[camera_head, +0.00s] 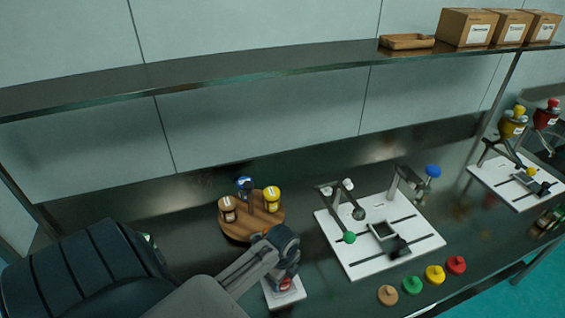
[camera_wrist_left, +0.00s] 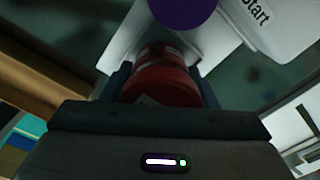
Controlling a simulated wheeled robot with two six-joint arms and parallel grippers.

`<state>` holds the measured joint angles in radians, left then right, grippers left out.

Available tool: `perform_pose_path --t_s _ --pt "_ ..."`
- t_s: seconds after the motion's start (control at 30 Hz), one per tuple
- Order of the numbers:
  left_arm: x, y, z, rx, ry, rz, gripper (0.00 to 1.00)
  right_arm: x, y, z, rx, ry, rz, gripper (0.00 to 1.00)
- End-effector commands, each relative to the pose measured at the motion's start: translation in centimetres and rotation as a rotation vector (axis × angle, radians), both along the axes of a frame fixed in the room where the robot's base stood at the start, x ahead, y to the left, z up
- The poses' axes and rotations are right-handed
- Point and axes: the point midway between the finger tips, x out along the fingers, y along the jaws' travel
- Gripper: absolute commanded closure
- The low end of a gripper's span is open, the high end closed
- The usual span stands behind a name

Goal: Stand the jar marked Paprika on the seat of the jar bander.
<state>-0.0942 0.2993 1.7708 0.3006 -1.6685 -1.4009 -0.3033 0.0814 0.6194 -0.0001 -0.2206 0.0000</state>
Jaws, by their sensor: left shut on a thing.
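My left gripper (camera_head: 284,262) is shut on a red jar (camera_head: 286,284), which also shows between the fingers in the left wrist view (camera_wrist_left: 165,85). The jar's label is not readable. Below the jar is a small white base (camera_head: 287,298), probably the jar bander. In the left wrist view this white device (camera_wrist_left: 122,45) shows a purple round part (camera_wrist_left: 183,10) and the word "Start". I cannot tell whether the jar touches the seat, as the gripper hides much of it. My right gripper is not in view.
A round wooden stand (camera_head: 240,236) holds brown, blue-topped and yellow jars behind the gripper. A white board (camera_head: 345,262) with a small machine is to the right. Several coloured knobbed discs (camera_head: 411,285) lie at the front. A shelf (camera_head: 240,78) runs above the back.

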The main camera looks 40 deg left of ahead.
Motion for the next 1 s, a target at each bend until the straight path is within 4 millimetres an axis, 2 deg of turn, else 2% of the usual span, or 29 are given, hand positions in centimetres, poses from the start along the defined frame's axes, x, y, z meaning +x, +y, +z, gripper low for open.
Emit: perform_pose_path --t_s 0.07,0.1,0.2,0.47,0.63,0.77,1.0 --pt "0.0 0.0 -0.1 0.0 0.0 0.0 0.71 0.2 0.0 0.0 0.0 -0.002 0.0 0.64" --pt "0.0 0.0 -0.2 0.0 0.0 0.0 0.45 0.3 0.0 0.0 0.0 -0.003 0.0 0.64" --pt "0.0 0.0 -0.1 0.0 0.0 0.0 0.25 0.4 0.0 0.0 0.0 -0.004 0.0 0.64" --pt "0.0 0.0 -0.1 0.0 0.0 0.0 0.25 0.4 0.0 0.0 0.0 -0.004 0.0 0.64" --pt "0.1 0.1 0.9 0.001 -0.004 -0.002 0.25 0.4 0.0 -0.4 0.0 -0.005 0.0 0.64" --pt "0.2 0.1 3.2 0.003 -0.007 -0.002 0.25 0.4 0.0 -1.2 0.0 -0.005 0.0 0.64" --pt "0.2 0.1 8.4 0.004 -0.007 -0.002 0.25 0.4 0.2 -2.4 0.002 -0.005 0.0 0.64"
